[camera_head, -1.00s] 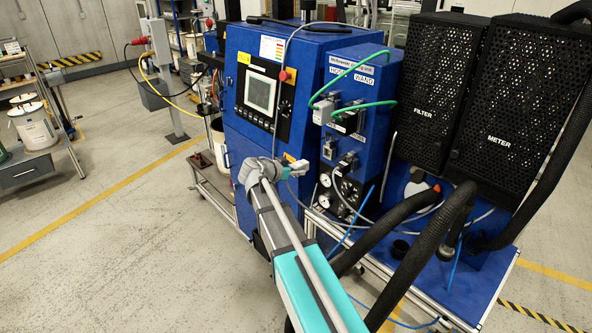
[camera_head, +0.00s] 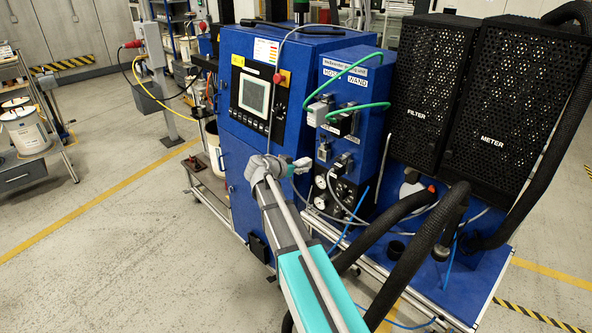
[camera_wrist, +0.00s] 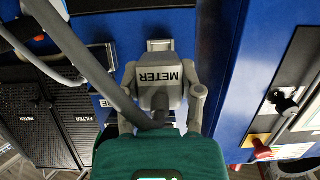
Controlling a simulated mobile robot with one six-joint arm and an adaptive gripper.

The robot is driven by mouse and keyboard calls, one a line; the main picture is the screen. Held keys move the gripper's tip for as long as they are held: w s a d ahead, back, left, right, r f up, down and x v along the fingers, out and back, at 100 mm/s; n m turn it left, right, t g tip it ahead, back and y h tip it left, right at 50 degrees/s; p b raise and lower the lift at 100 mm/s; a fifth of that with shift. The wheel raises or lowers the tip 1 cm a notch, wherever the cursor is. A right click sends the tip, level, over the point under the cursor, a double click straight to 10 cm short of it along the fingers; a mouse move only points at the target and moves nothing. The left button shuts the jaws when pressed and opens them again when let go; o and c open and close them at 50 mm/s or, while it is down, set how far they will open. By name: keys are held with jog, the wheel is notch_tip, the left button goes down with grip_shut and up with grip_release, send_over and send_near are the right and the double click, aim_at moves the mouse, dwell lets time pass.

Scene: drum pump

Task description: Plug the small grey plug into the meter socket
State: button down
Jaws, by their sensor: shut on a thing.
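The small grey plug (camera_wrist: 160,88), labelled METER and reading upside down in the wrist view, is held between the two fingers of my gripper (camera_wrist: 164,100). Its light metal front end (camera_wrist: 160,45) points to the top of that view. In the head view my gripper (camera_head: 294,168) is just left of the blue connector panel, with the plug (camera_head: 303,164) at its tip. A dark socket (camera_head: 324,152) is on the lower left of the panel, apart from the plug. I cannot read its label. A grey-cabled plug (camera_head: 343,162) sits in the panel beside it.
Green-cabled plugs (camera_head: 318,112) sit under the HOSE and WAND labels. Gauges (camera_head: 321,182) are below. A touchscreen cabinet (camera_head: 253,96) stands to the left. A thick grey hose or cable (camera_wrist: 75,45) crosses the wrist view. Black hoses (camera_head: 420,235) run at the lower right.

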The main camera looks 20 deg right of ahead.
aim_at(323, 158)
jog(key=shift+w+d, duration=0.2)
jog(key=shift+d, duration=0.4)
jog(key=shift+w+d, duration=0.2)
jog(key=shift+d, duration=0.4)
jog(key=shift+w+d, duration=0.3)
jog(key=shift+d, duration=0.55)
jog(key=shift+w+d, duration=0.35)
jog(key=shift+d, duration=0.45)
jog(key=shift+w+d, duration=0.3)
jog(key=shift+d, duration=0.55)
dwell(3.5)
jog(key=shift+c, duration=0.8)
grip_release()
